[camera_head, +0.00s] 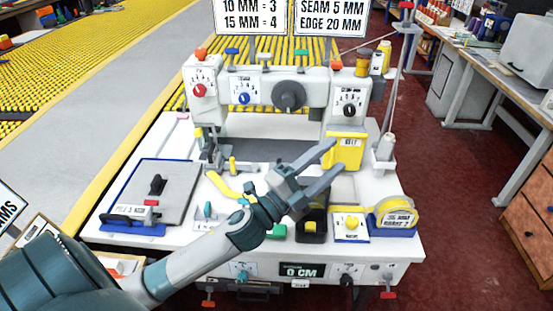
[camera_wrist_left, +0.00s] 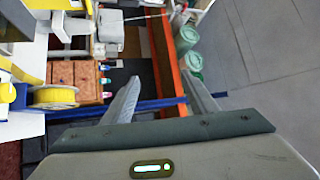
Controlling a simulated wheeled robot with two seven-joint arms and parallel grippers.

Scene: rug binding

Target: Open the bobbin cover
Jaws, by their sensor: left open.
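The white sewing machine (camera_head: 310,90) stands on a white table in the head view. I cannot tell for sure which part is the bobbin cover. A yellow cover with a label (camera_head: 345,148) is on the machine's right column, and a white plate with a yellow knob (camera_head: 350,223) lies on the table at front right. My left gripper (camera_head: 333,157) is open and empty, in front of the yellow cover and partly overlapping it in the picture; contact is unclear. Its spread fingers also show in the left wrist view (camera_wrist_left: 162,80). My right gripper is out of view.
A black open box (camera_head: 313,232) and a yellow tape reel (camera_head: 395,215) are near the table's front right. A grey plate with a black knob (camera_head: 160,190) lies at left. A thread spool (camera_head: 385,147) stands at right. The wrist view shows wooden drawers (camera_wrist_left: 78,75).

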